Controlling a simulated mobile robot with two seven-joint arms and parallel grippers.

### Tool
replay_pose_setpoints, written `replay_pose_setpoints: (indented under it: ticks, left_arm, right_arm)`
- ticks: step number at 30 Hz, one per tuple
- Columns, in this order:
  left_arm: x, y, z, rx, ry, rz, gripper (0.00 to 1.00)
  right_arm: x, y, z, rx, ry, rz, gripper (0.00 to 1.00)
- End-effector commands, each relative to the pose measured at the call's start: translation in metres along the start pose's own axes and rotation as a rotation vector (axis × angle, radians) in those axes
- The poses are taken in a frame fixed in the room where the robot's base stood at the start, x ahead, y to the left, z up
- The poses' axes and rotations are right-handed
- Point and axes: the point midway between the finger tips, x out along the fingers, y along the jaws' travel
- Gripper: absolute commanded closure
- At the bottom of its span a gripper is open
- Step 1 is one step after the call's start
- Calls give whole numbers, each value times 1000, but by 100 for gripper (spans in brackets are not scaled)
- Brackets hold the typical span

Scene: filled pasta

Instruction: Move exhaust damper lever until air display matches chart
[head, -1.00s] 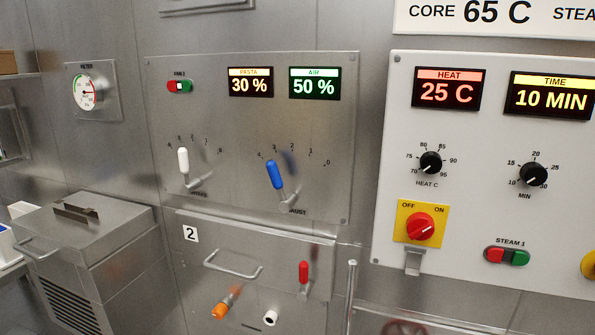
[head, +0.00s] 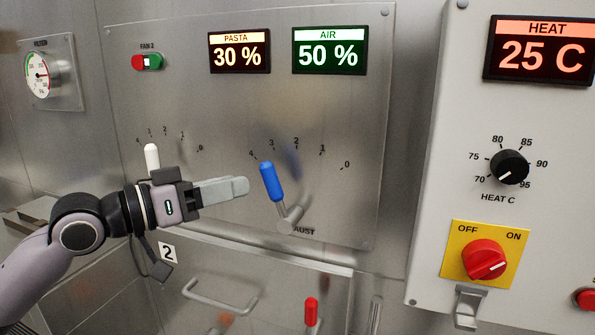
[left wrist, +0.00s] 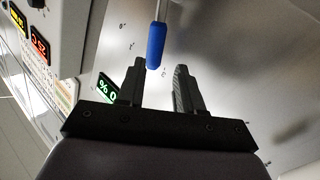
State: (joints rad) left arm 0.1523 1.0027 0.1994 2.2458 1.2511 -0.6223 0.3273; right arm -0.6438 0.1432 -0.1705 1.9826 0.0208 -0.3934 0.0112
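The exhaust damper lever has a blue handle (head: 271,182) and leans up and left toward the 4 on its 4-to-0 scale. Its label is partly hidden and reads "AUST". The air display (head: 329,51) shows 50 %. My left gripper (head: 236,187) is just left of the blue handle, pointing toward it. In the left wrist view the two fingers (left wrist: 159,72) are apart, with the blue handle (left wrist: 156,46) ahead of their gap, not gripped. My right gripper is not in view.
A white-handled lever (head: 152,158) stands close behind my left gripper. The pasta display (head: 239,52) shows 30 %. A red-handled lever (head: 311,311) and a bar handle (head: 221,297) are below. The heat panel with its red switch (head: 484,259) stands to the right.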

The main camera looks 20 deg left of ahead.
Motion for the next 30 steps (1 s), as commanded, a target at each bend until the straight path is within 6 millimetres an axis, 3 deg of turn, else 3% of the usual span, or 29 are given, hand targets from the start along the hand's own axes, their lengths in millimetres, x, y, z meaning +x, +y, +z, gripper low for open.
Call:
replay_pose_setpoints:
  ticks: [8,24,30]
  left_arm:
    - [3,7,-10,1,4,16,64]
    - [60,8,-10,0,4,16,64]
    - [68,8,-8,3,2,15,64]
  right_arm:
    - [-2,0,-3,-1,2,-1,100]
    - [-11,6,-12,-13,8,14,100]
    - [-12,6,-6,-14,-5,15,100]
